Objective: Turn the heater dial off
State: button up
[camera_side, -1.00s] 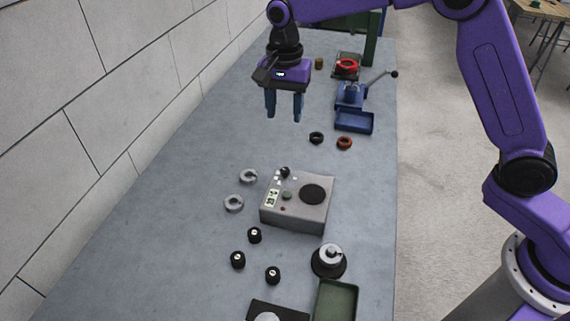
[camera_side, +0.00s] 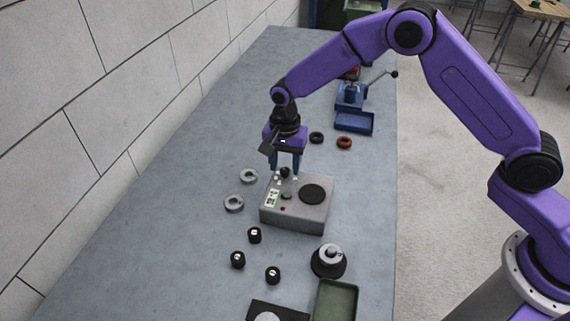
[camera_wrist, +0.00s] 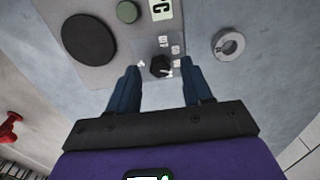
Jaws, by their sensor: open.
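The heater (camera_side: 294,217) is a grey box on the bench with a round black plate (camera_side: 313,194) and a green button (camera_side: 287,195) on top. Its small black dial (camera_side: 285,172) is at the back left corner of the top. In the wrist view the dial (camera_wrist: 160,66) sits between and just beyond my fingertips, with small white markings around it. My gripper (camera_side: 286,168) points down over that corner, and its blue fingers are open on either side of the dial. I cannot tell whether the fingers touch it. The gripper also shows in the wrist view (camera_wrist: 160,74).
Two grey rings (camera_side: 241,190) lie left of the heater. Several black knobs (camera_side: 255,235) and a round black-based part (camera_side: 329,261) stand in front. A black ring (camera_side: 317,138), an orange ring (camera_side: 344,143) and a blue tray (camera_side: 354,123) are behind. The bench's left side is clear.

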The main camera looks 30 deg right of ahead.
jog(key=shift+f, duration=0.45)
grip_shut()
